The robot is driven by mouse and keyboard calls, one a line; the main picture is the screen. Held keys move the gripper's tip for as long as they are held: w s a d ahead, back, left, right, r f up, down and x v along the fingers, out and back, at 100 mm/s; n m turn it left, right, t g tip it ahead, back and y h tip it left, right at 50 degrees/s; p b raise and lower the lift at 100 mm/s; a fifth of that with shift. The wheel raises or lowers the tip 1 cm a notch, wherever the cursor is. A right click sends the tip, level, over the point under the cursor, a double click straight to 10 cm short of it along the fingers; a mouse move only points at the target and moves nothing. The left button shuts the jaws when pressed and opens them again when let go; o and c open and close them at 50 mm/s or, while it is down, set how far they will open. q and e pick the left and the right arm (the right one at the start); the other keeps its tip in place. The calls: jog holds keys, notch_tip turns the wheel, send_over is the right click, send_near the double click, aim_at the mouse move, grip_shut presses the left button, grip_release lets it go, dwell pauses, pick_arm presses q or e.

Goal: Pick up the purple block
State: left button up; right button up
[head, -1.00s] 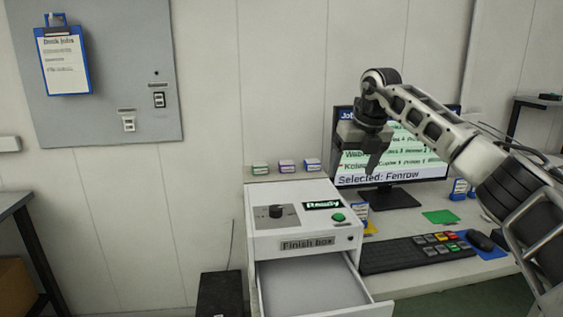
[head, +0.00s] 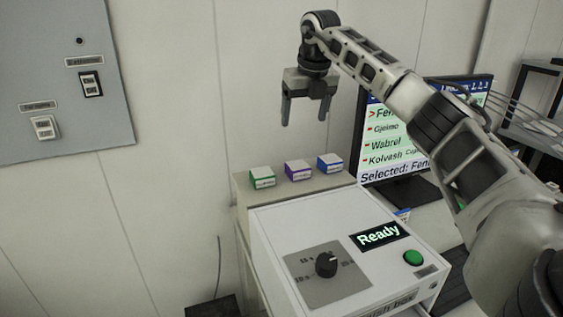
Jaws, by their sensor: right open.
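The purple block (head: 298,170) sits in the middle of a row of three small blocks on a narrow ledge behind the white box. A green block (head: 262,177) is to its left and a blue block (head: 330,163) to its right, both apart from it. My right gripper (head: 305,110) is open and empty, with its fingers pointing down. It hangs above the row of blocks in the picture, clear of them. My left gripper is not in view.
The white box (head: 272,229) has a black knob (head: 326,264), a "Ready" display (head: 380,235) and a green button (head: 413,258). A monitor (head: 420,150) stands right of the blocks. A wall panel (head: 50,80) is at the left.

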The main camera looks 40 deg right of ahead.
send_over(298, 165)
jog(key=s, duration=0.2)
jog(key=f, duration=0.9)
jog(key=shift+w+a, duration=0.1)
jog(key=shift+a, duration=0.3)
jog(key=shift+p+x, duration=0.7)
jog(key=shift+x, duration=2.2)
jog(key=shift+d, duration=0.1)
jog(key=c, duration=1.1)
